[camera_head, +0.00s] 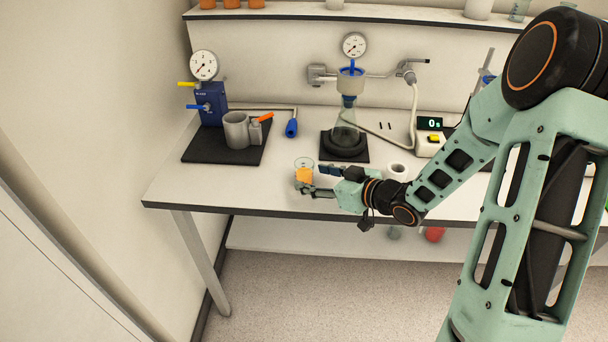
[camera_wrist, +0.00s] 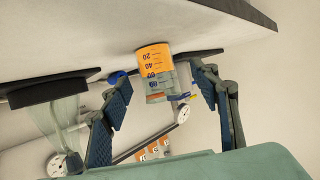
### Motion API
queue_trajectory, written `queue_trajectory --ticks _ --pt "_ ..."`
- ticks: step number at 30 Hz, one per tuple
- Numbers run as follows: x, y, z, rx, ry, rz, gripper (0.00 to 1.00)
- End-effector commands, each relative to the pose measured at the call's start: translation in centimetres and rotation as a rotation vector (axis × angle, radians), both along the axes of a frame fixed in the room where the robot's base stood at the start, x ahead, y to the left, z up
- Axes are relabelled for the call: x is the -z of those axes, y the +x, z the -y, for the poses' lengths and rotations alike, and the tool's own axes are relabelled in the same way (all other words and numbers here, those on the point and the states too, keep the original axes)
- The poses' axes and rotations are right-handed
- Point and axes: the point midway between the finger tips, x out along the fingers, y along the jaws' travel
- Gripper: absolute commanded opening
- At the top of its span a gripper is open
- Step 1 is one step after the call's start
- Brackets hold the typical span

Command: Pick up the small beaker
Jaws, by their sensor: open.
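The small beaker (camera_head: 304,175) stands upright near the front left of the white bench, with orange liquid in its lower part and clear glass above. In the wrist view, which is upside down, the beaker (camera_wrist: 156,64) shows printed graduation marks and lies between the lines of the two fingers, just ahead of the tips. My gripper (camera_head: 318,181) reaches in from the right, low over the bench, with its fingers apart and nothing held. Both blue-padded fingers of the gripper (camera_wrist: 161,86) show in the wrist view. Contact with the beaker is not visible.
A conical flask (camera_head: 344,138) under a filter funnel stands on a dark mat behind my gripper. A blue pump unit (camera_head: 209,105) with a gauge and a grey cup (camera_head: 236,130) stand at the back left. A white roll (camera_head: 397,171) lies close to my wrist. The bench's front left is clear.

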Motion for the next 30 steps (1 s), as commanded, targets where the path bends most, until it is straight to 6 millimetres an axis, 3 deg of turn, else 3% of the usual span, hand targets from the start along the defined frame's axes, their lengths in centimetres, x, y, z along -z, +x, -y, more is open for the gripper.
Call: queue_trajectory --ticks 9,18,30 --pt "1.8 2.9 -2.6 -0.002 0.001 -0.001 0.56" --pt "2.0 3.2 -2.9 0.000 -0.001 -0.001 0.56" --pt "2.0 3.2 -2.9 0.000 0.000 0.000 0.13"
